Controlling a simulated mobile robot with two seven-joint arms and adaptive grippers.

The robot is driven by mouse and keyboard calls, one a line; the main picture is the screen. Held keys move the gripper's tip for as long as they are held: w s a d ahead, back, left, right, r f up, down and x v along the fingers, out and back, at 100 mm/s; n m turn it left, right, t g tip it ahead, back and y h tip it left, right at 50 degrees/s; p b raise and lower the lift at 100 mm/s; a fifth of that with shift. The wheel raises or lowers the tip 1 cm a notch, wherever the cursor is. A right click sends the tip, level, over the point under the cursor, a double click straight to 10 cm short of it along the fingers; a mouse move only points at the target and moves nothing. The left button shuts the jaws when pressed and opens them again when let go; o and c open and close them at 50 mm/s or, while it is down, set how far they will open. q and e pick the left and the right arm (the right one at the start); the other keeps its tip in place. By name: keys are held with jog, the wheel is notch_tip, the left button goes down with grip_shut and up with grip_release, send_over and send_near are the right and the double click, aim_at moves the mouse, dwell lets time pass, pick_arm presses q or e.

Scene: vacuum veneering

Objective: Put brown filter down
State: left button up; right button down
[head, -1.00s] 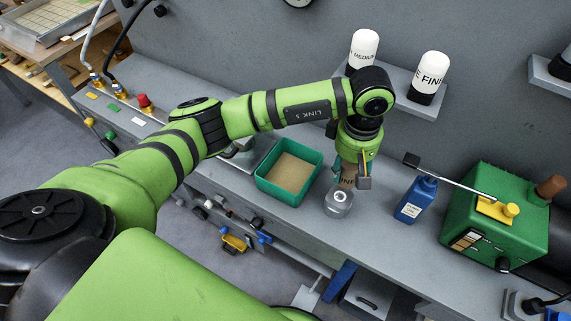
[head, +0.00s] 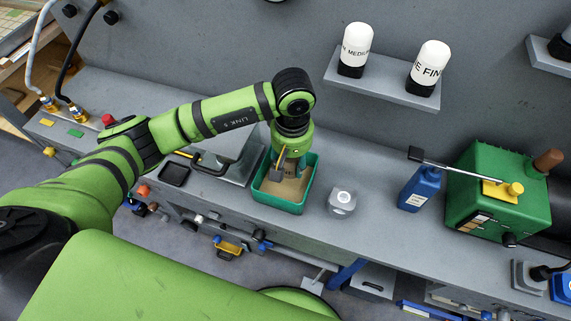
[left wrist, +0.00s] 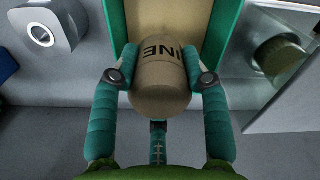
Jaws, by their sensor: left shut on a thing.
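The brown filter (left wrist: 160,85) is a rounded tan cylinder with dark letters, of which "INE" is readable in the left wrist view. My left gripper (head: 284,172) is shut on it, with one teal finger on each side; its fingertips also show in the left wrist view (left wrist: 163,68). The gripper and filter are over the green tray (head: 262,193), which has a tan bottom. In the head view the filter (head: 289,169) is partly hidden by the gripper. I cannot tell whether it touches the tray bottom. My right gripper is not in view.
Farther right are a blue bottle (head: 419,188) and a green machine (head: 498,192).

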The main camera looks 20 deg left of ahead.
pick_arm(q)
jog(key=shift+a+f, duration=0.25)
jog(key=shift+a, duration=0.25)
jog(key=shift+a+f, duration=0.1)
jog(key=shift+f, duration=0.1)
notch_tip(320, 180, down, 3)
jog(key=shift+f+p, duration=0.15)
jog(key=shift+p, duration=0.55)
jog(key=shift+f, duration=0.25)
jog(key=shift+f+b, duration=0.5)
jog(key=shift+b, duration=0.15)
jog(key=o, duration=1.3)
jog(key=shift+r, duration=0.1)
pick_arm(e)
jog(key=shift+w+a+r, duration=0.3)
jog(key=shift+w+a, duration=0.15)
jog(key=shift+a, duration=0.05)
